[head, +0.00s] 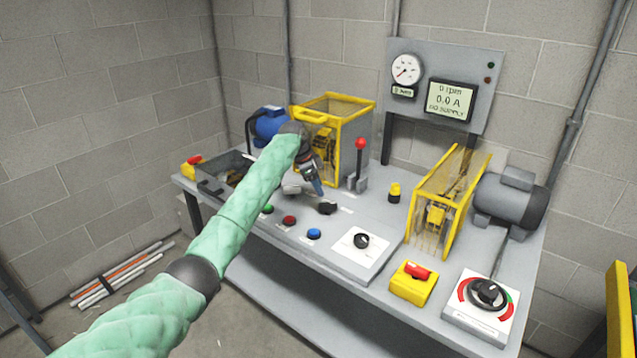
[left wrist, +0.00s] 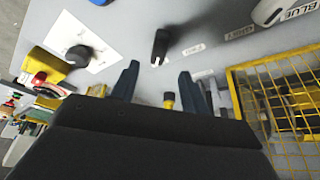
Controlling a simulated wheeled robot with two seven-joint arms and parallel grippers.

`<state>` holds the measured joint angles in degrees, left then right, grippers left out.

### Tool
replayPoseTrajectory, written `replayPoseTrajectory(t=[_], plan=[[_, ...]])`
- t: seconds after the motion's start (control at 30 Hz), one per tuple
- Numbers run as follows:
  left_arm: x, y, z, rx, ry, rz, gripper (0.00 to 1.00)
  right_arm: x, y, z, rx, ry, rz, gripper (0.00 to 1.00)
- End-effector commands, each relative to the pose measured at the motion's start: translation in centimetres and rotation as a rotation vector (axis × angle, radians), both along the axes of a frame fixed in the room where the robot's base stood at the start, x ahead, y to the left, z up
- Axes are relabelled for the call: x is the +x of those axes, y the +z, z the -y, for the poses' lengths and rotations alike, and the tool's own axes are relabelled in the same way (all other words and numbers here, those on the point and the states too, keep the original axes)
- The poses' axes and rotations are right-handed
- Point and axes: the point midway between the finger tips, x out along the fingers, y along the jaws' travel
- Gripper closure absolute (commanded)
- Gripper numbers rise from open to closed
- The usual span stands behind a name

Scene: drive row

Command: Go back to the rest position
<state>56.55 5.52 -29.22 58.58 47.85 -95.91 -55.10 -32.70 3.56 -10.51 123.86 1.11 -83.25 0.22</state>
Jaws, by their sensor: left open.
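My left arm reaches from the lower left over the bench in the head view. My left gripper (head: 317,186) is above the bench panel, near a black switch knob (head: 327,208). In the left wrist view the gripper (left wrist: 159,82) has its two dark fingers spread apart with nothing held between them. The black knob (left wrist: 160,46) shows beyond the fingertips there, apart from them. My right gripper is not in view.
The bench (head: 385,285) carries a caged blue-motor drive (head: 335,110), a red-knobbed lever (head: 360,150), coloured buttons, a second yellow guard (head: 440,205) with a grey motor (head: 510,203), and a yellow-red switch (head: 411,284). Rods (head: 120,275) lie on the floor at left.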

Motion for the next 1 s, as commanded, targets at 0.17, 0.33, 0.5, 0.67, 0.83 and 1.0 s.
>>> replayPoseTrajectory(t=[0.17, 0.33, 0.5, 0.67, 0.83, 1.0], plan=[[0.0, 0.0, 0.0, -0.004, 0.061, -0.023, 0.55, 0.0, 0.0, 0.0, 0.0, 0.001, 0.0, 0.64], [0.5, 0.0, -0.1, -0.007, 0.189, -0.048, 0.55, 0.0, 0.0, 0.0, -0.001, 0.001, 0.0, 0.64], [1.2, 0.9, -0.3, 0.007, 0.318, -0.03, 0.55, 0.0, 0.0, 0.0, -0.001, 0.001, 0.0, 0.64], [1.7, 3.9, 0.1, 0.005, 0.431, 0.036, 0.55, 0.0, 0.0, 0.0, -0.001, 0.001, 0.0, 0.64], [2.0, 8.3, 0.4, -0.023, 0.539, 0.131, 0.55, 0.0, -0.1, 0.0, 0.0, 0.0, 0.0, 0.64], [1.9, 13.3, 0.5, -0.071, 0.631, 0.228, 0.55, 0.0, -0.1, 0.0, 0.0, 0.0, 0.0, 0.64]])
